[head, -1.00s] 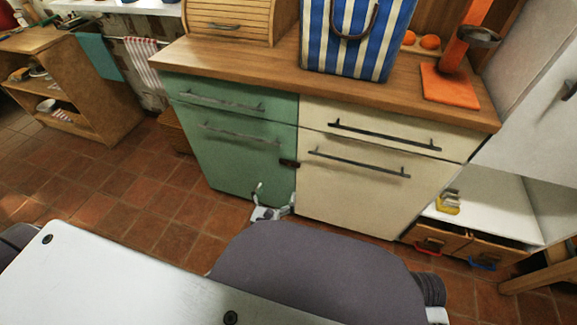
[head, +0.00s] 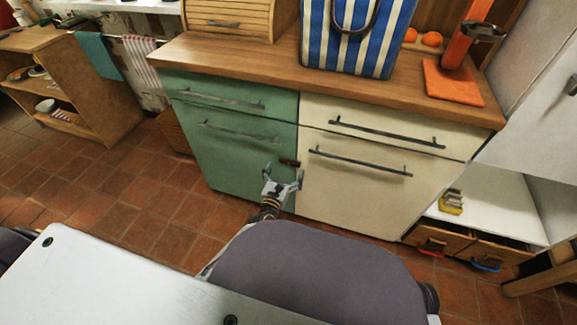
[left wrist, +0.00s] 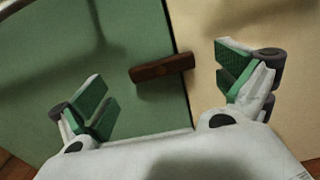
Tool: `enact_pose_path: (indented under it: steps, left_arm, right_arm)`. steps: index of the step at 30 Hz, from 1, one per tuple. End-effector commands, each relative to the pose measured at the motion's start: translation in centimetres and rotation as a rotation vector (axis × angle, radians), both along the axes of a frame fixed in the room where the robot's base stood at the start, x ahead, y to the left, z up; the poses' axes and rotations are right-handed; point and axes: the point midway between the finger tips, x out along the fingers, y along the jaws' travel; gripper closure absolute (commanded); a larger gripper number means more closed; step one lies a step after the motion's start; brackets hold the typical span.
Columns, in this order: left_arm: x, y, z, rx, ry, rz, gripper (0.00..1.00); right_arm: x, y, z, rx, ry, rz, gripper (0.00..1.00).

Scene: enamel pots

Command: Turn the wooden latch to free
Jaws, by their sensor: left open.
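The wooden latch (head: 289,162) is a small dark brown bar at the seam between the green cabinet door (head: 240,160) and the cream cabinet door (head: 350,190). It lies nearly crosswise and spans the seam. In the left wrist view the latch (left wrist: 162,69) is tilted slightly, its right end over the edge of the cream door. My left gripper (head: 283,178) is open just below the latch in the head view. In the left wrist view its green-padded fingers (left wrist: 165,88) stand wide apart on either side of the latch, not visibly touching it. My right gripper is not in view.
Dark bar handles cross both doors and the drawers above. The wooden counter (head: 230,54) holds a striped bag (head: 350,35) and an orange stand (head: 453,82). An open shelf (head: 490,215) with small drawers is at the right. Tiled floor lies free at the left.

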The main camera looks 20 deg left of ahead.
Motion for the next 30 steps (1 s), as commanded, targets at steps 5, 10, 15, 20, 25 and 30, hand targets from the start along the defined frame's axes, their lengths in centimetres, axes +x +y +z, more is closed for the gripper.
enact_pose_path:
  steps: [5, 10, 15, 20, 25, 30]
  left_arm:
    - [1.8, -0.1, 0.0, -0.001, -0.001, 0.0, 0.0]
    - [2.9, -0.1, 0.0, -0.001, 0.0, 0.001, 0.0]
    - [3.4, -0.1, 0.0, -0.002, 0.0, 0.0, 0.0]
    - [3.4, -0.1, 0.0, -0.002, 0.001, 0.0, 0.0]
    - [3.4, -0.1, 0.0, -0.001, 0.001, 0.0, 0.04]
    - [3.4, -0.1, 0.0, -0.001, 0.0, 0.0, 0.26]
  right_arm:
    - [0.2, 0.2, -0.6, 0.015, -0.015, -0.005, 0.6]
    - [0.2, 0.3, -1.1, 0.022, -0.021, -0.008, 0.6]
    - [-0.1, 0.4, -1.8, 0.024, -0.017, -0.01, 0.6]
    - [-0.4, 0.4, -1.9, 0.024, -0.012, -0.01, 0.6]
    - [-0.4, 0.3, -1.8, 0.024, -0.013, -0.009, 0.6]
    - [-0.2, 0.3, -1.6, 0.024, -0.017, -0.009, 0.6]
